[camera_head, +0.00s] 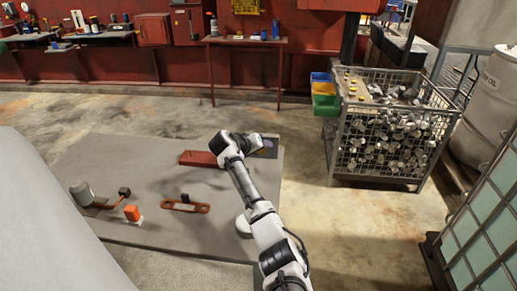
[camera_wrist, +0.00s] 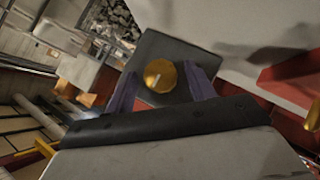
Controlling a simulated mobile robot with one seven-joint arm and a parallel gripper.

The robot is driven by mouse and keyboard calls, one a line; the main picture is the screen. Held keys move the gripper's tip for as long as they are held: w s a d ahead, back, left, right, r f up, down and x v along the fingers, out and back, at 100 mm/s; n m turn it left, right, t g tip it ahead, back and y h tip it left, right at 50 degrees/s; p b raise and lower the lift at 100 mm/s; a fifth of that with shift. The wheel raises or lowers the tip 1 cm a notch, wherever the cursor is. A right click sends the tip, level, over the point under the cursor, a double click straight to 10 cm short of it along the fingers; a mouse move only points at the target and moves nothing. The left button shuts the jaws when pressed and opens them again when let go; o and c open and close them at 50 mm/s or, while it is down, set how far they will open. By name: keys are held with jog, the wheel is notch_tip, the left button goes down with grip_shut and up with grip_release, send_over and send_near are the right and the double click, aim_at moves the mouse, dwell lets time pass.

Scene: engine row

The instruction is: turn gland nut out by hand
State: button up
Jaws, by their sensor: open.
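In the wrist view a round brass-coloured piece (camera_wrist: 160,76), which looks like the gland nut, sits on a dark square block (camera_wrist: 158,48). My gripper (camera_wrist: 159,72) is open, with one finger on each side of the brass piece and visible gaps between. I cannot tell how far above or around it the fingertips are. In the head view my gripper (camera_head: 256,143) is at the far right part of the grey mat (camera_head: 150,150). The brass piece is hidden there behind my wrist and gripper.
A red block (camera_head: 198,158) lies left of my gripper. A red link plate (camera_head: 185,207), an orange piece (camera_head: 131,212) and a grey cylinder (camera_head: 81,194) stand on the mat. A mesh crate (camera_head: 388,140) of metal parts stands right. Floor between mat and crate is clear.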

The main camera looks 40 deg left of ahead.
jog(key=b+v, duration=0.3)
jog(key=v, duration=1)
jog(key=shift+s+r+b, duration=0.25)
jog(key=shift+s+b, duration=0.05)
jog(key=shift+b, duration=0.05)
jog(key=shift+a, duration=0.15)
